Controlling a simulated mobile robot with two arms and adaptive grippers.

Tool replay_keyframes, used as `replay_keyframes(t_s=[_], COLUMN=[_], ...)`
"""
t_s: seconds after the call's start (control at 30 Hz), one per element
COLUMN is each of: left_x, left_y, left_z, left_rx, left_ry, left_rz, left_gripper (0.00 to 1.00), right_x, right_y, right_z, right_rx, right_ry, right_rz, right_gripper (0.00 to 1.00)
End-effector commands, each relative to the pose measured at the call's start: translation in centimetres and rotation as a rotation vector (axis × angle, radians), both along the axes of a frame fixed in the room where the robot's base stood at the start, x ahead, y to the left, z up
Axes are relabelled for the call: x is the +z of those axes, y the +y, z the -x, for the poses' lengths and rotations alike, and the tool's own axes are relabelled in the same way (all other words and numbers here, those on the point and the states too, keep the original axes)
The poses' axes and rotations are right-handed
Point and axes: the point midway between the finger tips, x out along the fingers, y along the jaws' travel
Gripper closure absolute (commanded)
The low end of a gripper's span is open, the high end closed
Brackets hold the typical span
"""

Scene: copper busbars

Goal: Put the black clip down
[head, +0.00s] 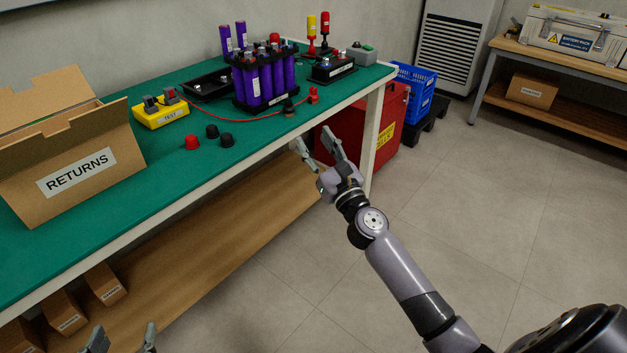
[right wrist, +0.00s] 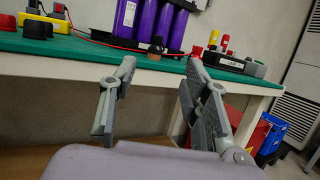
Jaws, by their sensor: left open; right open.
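The black clip (head: 289,107) stands on the green table mat at the front right foot of the purple cell pack (head: 262,78), with a brownish lower part. It also shows in the right wrist view (right wrist: 155,50), beyond and just above my fingertips. My right gripper (head: 316,146) is open and empty, off the table's front edge and apart from the clip. My left gripper (head: 123,340) is open at the bottom edge; only its fingertips show, with nothing seen between them.
A red clip (head: 313,95) on a red lead lies right of the black clip. A yellow test box (head: 160,116), a red cap (head: 192,142) and two black caps (head: 227,140) sit left. The RETURNS carton (head: 125,150) stands further left. A red bin (head: 392,120) is under the table's right end.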

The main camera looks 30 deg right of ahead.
Motion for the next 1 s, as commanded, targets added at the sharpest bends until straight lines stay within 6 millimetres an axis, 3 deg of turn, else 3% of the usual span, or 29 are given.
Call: replay_keyframes(t_s=[0.13,0.23,0.4,0.57,0.67,0.8,1.0], left_x=[0.0,0.0,0.0,0.0,0.0,0.0,0.0], left_y=[0.0,0.0,0.0,0.0,0.0,0.0,0.0], left_z=[0.0,0.0,0.0,0.0,0.0,0.0,0.0], left_rx=[0.000,0.000,0.000,0.000,0.000,0.000,0.000], left_ry=[-0.001,-0.001,-0.001,-0.001,-0.001,0.000,0.000], left_rz=[0.000,0.000,0.000,0.001,0.001,0.001,0.001], left_gripper=[0.41,0.41,0.41,0.41,0.41,0.41,0.41], right_x=[-0.2,-0.6,-3.0,-6.3,-8.2,-10.1,-10.8], right_y=[1.6,5.1,13.0,17.6,18.4,17.5,15.7], right_z=[0.8,2.8,8.2,13.3,16.0,18.8,20.7], right_rx=[0.007,0.017,0.017,-0.004,-0.015,0.001,0.045], right_ry=[-0.007,-0.031,-0.124,-0.232,-0.286,-0.327,-0.338], right_rz=[0.116,0.391,1.127,1.845,2.268,2.745,3.090], right_gripper=[0.57,0.57,0.57,0.57,0.57,0.57,0.57])
